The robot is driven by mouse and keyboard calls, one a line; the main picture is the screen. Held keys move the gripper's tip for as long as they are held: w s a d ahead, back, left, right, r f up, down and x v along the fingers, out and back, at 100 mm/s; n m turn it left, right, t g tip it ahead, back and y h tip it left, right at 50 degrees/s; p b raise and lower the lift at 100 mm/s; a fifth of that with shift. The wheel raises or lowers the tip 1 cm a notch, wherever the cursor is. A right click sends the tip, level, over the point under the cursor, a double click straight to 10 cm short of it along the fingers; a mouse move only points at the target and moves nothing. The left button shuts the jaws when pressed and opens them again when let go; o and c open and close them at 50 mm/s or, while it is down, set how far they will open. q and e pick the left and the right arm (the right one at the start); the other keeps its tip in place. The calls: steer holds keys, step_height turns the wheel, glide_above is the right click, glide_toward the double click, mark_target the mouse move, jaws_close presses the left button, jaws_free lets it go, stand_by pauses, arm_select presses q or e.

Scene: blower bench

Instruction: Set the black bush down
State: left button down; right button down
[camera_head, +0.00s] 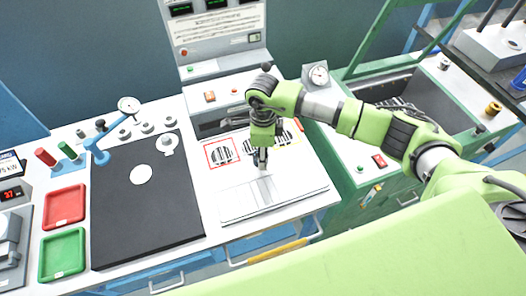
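My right gripper (262,158) comes in from the right and points down over the white bench, at the back edge of a pale flat plate (245,207). Its fingertips are small and partly hidden by the wrist, so I cannot tell whether they are open or shut, or hold anything. I cannot make out the black bush for certain; it may be hidden at the fingers. A red-outlined square with a striped disc (221,153) lies left of the gripper. My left gripper is not in view.
A black mat (130,220) with a white disc lies left, beside a blue dial-gauge stand (97,149). Red (65,206) and green (62,254) trays lie further left. A control panel (217,35) stands behind. A green-framed machine (400,95) stands right.

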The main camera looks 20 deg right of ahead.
steer(key=shift+f, duration=0.1)
steer(key=shift+f+b, duration=0.15)
steer(key=shift+b, duration=0.2)
steer(key=c, duration=1.5)
jaws_free()
steer(key=shift+r+p, duration=0.3)
steer(key=shift+p, duration=0.05)
steer(key=shift+w+r+b, duration=0.1)
steer(key=shift+r+b, duration=0.2)
step_height(320, 180, up, 11)
steer(key=b, duration=0.3)
steer(key=shift+r, duration=0.2)
